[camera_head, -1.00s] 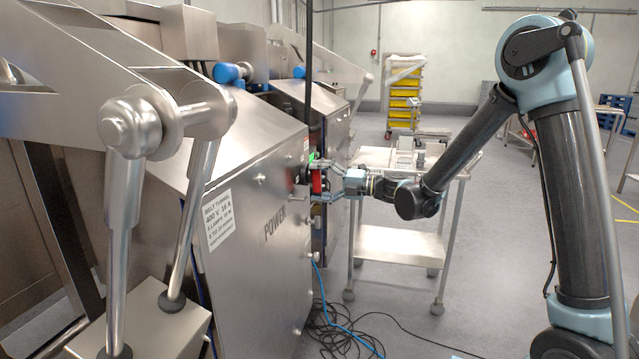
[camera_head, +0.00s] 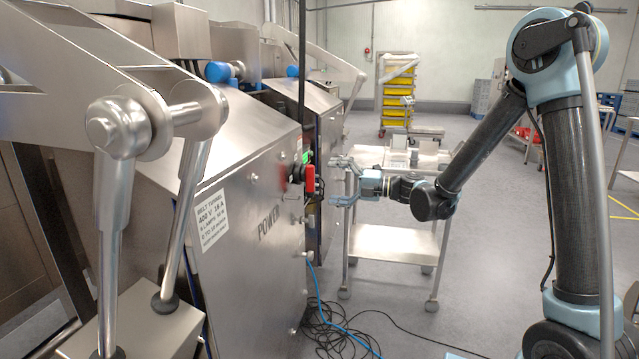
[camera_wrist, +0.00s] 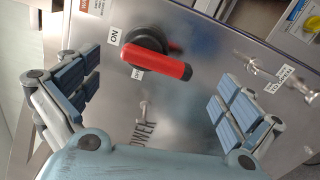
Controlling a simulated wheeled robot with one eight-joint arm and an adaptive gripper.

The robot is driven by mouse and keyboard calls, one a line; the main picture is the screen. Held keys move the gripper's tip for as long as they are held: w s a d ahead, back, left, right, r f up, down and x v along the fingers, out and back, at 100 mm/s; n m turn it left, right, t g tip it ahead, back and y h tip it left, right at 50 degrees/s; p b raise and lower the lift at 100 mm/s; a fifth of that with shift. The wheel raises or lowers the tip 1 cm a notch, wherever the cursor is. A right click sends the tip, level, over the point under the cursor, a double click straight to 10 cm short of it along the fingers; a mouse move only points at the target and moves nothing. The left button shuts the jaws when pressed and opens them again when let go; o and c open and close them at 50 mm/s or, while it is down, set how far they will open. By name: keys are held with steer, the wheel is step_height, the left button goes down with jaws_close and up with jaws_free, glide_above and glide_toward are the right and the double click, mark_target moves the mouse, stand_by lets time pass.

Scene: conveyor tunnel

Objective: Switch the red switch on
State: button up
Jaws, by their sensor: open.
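The red switch handle (camera_head: 309,180) sticks out from the side panel of the steel machine, above the word POWER. In the wrist view the red handle (camera_wrist: 158,62) runs from a round black hub (camera_wrist: 146,42) toward the lower right. An ON label (camera_wrist: 115,37) sits left of the hub; a second label (camera_wrist: 137,73), partly hidden, lies below it by the handle. My gripper (camera_head: 340,182) is open and empty, a short gap to the right of the handle. In the wrist view its padded fingers stand wide apart on either side of the handle, not touching it.
A green light (camera_head: 307,157) shows just above the switch. A steel trolley (camera_head: 395,243) stands behind my gripper. Cables (camera_head: 335,330) lie coiled on the floor by the machine. The floor between machine and arm is otherwise mostly clear.

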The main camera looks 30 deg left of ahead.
steer(key=shift+v, duration=2.75)
steer(key=shift+w, duration=0.1)
steer(key=s+d+f+n+t+h, duration=0.1)
steer(key=d+f+n+t+h, duration=0.2)
steer(key=d+n, duration=0.75)
steer(key=d+f+n+t+h, duration=0.2)
steer(key=d+n+h, duration=0.35)
steer(key=d, duration=1.05)
steer(key=s+d+f+n+h, duration=0.3)
steer(key=s+d+n, duration=0.1)
steer(key=d, duration=0.5)
steer(key=s+d+f+n+t+h, duration=0.1)
steer(key=s+d+f+n+h, duration=0.1)
steer(key=d+n, duration=0.4)
steer(key=s+d+f+n+h, duration=0.3)
steer(key=s+d+f+n, duration=0.1)
steer(key=d, duration=0.9)
steer(key=s+n, duration=0.1)
steer(key=s, duration=0.1)
steer(key=shift+s+d+f+n+t+h, duration=0.15)
steer(key=shift+s+d+n+t+h, duration=0.15)
steer(key=shift+s+h, duration=0.05)
